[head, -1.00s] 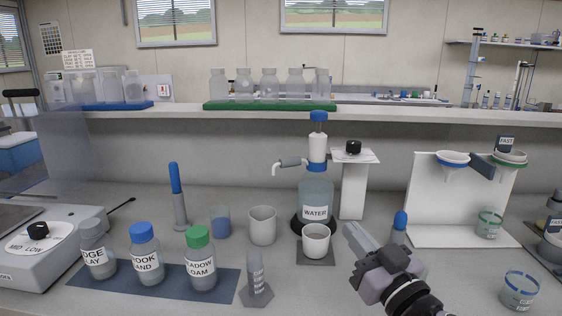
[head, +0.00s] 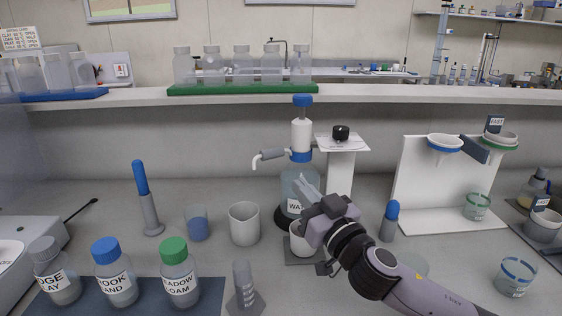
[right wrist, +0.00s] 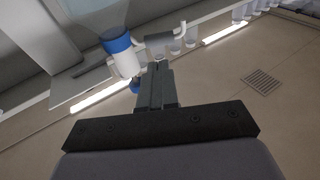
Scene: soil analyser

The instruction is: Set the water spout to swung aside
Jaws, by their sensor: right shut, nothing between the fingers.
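The water dispenser (head: 301,135) stands at the middle of the bench, with a blue cap, a white neck, a blue collar and a bottle labelled WATER. Its grey and white spout (head: 270,155) points left, with its tip bent down. In the right wrist view the spout (right wrist: 160,40) shows beyond my fingers, beside the dispenser's blue collar (right wrist: 117,43). My right gripper (head: 305,185) is shut and empty, in front of the bottle and below the spout; it hides part of the label. In the right wrist view its closed fingers (right wrist: 156,88) point toward the dispenser. My left gripper is not in view.
A white cup (head: 298,240) stands under my right gripper. A white beaker (head: 244,224) and a blue-tinted glass (head: 197,224) stand to the left. A white stand with a black knob (head: 340,132) is right of the dispenser. Labelled sample bottles (head: 178,275) stand at front left.

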